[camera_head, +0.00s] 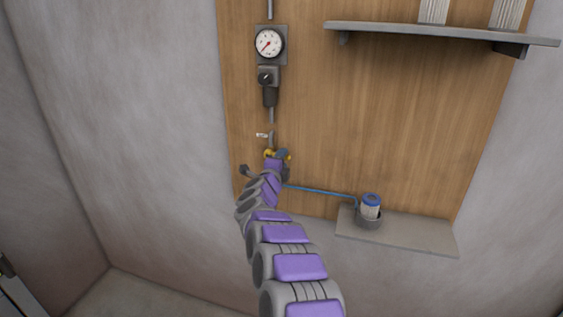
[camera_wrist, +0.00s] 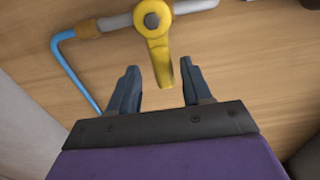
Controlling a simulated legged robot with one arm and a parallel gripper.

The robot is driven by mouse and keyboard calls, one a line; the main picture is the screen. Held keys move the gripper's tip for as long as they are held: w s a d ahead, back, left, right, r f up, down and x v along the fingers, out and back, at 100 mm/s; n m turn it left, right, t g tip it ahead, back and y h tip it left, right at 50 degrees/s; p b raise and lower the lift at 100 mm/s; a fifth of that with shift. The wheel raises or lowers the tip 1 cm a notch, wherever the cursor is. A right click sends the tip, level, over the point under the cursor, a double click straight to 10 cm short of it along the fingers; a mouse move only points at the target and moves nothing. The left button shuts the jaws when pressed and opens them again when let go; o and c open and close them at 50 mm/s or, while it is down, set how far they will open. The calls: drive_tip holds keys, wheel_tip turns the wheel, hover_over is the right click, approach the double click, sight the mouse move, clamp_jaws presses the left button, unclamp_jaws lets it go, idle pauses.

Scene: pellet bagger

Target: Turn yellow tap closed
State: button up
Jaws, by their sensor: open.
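The yellow tap (camera_wrist: 155,40) sits on a grey pipe against the wooden panel in the wrist view. Its handle runs from the round hub on the pipe down between my fingers. My gripper (camera_wrist: 160,85) is open, with one dark finger on each side of the handle's lower end, and a gap shows on both sides. In the head view, a little of the yellow tap (camera_head: 269,153) shows at the end of my arm. My gripper (camera_head: 281,154) is there too, small and partly hiding the tap.
A blue hose (camera_head: 320,191) runs right from the tap area to a blue-topped canister (camera_head: 371,205) on a low grey ledge (camera_head: 420,236). A pressure gauge (camera_head: 268,43) and a black knob (camera_head: 266,77) are above the tap. A grey shelf (camera_head: 440,33) is at upper right.

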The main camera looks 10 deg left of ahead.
drive_tip(key=s+a+p, duration=0.1)
drive_tip(key=s, duration=1.5)
drive_tip(key=shift+s+a, duration=0.2)
drive_tip(key=shift+s, duration=0.05)
drive_tip(key=s+d+r+n+g+y, duration=0.35)
drive_tip(key=s+n+g+y, duration=0.45)
drive_tip(key=n, duration=0.4)
drive_tip(key=s+d+f+n+g+h, duration=0.2)
drive_tip(key=s+d+f+g, duration=0.1)
drive_tip(key=s+d, duration=0.7)
drive_tip(key=s+d+f+n+g+h, duration=0.2)
drive_tip(key=s+d+g, duration=0.3)
drive_tip(key=s+d, duration=0.5)
drive_tip(key=s+d+f+n+g+h, duration=0.2)
drive_tip(key=s+d, duration=0.8)
drive_tip(key=s, duration=1)
wheel_tip(320, 180, down, 2)
drive_tip(key=shift+d+f+n+g, duration=0.2)
drive_tip(key=shift+d+n+g, duration=0.25)
drive_tip(key=shift+g, duration=0.45)
